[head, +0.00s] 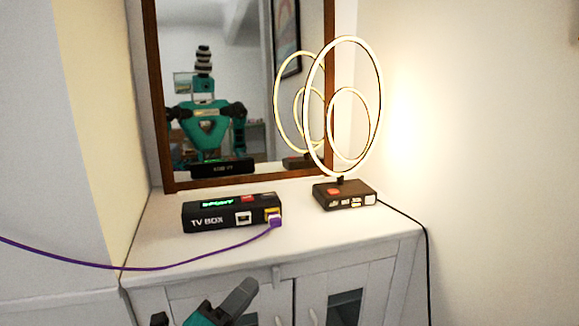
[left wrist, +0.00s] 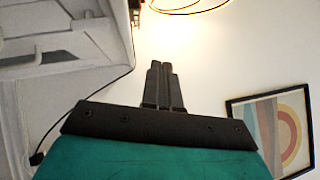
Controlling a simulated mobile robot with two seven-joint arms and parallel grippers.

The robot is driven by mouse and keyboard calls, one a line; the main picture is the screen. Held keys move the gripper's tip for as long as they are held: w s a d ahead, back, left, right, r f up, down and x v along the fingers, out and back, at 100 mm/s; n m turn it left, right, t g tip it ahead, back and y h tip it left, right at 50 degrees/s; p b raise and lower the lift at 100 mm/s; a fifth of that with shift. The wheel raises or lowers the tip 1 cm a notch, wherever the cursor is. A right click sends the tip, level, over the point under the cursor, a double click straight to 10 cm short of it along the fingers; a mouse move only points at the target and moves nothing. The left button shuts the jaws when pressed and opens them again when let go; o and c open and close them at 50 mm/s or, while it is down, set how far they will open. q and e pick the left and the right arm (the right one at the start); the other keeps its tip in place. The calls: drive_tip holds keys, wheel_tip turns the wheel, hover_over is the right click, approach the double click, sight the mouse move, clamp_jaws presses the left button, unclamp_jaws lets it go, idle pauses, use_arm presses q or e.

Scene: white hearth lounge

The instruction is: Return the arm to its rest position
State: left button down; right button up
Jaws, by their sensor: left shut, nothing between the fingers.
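My left gripper (head: 247,287) shows at the bottom of the head view, dark fingers on a teal body, in front of the white cabinet and apart from the things on it. In the left wrist view its two dark fingers (left wrist: 161,68) lie side by side, shut, with nothing between them. The rest of my left arm is mostly out of frame. My right gripper is not in view.
A black TV box (head: 212,219) stands on the cabinet top (head: 160,245), a purple cable (head: 190,262) at its right end. A glowing ring lamp (head: 345,196) stands behind right, before a mirror (head: 157,100). A framed picture (left wrist: 235,130) hangs on the wall.

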use_arm(q)
drive_tip(key=s+a+f+n+g+y, duration=0.35)
drive_tip(key=s+f+n, duration=0.45)
drive_tip(key=f+n, duration=0.3)
drive_tip(key=s+a+f+n+g+y, duration=0.2)
drive_tip(key=s+a+f+n+y, duration=0.25)
drive_tip(key=s+f+n, duration=0.65)
wheel_tip(320, 180, up, 11)
drive_tip(key=w+a+n+y+p, duration=0.1)
drive_tip(key=a+n+p, duration=0.1)
drive_tip(key=p, duration=1.1)
drive_tip(key=shift+f+g+y, duration=0.15)
drive_tip(key=shift+g+y, duration=0.15)
drive_tip(key=shift+g, duration=0.05)
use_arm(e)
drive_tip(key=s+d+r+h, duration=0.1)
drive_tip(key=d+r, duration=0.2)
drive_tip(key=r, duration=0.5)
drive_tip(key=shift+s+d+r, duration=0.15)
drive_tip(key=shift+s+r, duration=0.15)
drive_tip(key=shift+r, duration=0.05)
